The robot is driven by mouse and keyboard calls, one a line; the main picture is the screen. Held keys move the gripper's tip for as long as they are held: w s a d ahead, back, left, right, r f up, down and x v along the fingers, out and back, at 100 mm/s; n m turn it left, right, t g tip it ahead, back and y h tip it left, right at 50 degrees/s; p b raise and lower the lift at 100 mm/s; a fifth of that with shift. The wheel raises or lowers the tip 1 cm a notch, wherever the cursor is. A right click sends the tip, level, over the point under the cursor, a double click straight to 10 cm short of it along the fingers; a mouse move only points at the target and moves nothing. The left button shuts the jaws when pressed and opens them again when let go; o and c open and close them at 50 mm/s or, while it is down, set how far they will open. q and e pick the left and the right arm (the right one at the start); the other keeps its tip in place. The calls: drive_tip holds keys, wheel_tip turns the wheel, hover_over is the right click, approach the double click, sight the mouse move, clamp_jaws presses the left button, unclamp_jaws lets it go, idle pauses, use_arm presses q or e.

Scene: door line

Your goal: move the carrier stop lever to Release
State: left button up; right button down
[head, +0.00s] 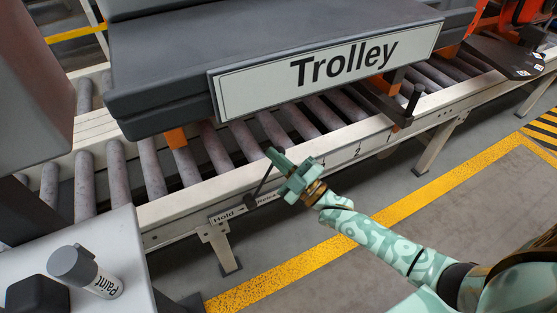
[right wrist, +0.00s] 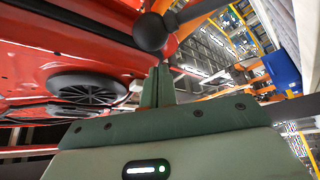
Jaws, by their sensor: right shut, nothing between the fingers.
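The carrier stop lever (head: 262,184) is a thin dark rod at the near rail of the roller conveyor. A label strip (head: 238,212) reading "Hold", an arrow and a partly covered word sits on the rail beside it. My right gripper (head: 274,157) is at the lever, its green fingers together and empty. In the right wrist view the shut fingers (right wrist: 160,82) point at a black ball knob (right wrist: 150,32) just past their tips. Whether they touch it I cannot tell. My left gripper is out of view.
The Trolley sign (head: 325,70) hangs on a grey carrier over the conveyor rollers (head: 150,165). Another dark lever (head: 408,108) stands farther right. A paint can (head: 85,270) rests on a grey surface at lower left. The floor beyond the yellow line (head: 290,272) is clear.

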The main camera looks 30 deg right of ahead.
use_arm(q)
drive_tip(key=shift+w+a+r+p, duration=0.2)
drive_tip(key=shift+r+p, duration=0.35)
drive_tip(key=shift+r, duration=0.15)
use_arm(e)
drive_tip(key=a+r+v, duration=0.1)
drive_tip(key=v, duration=0.8)
drive_tip(key=shift+s, duration=0.55)
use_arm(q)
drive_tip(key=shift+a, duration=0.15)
use_arm(e)
drive_tip(key=shift+d+f, duration=0.15)
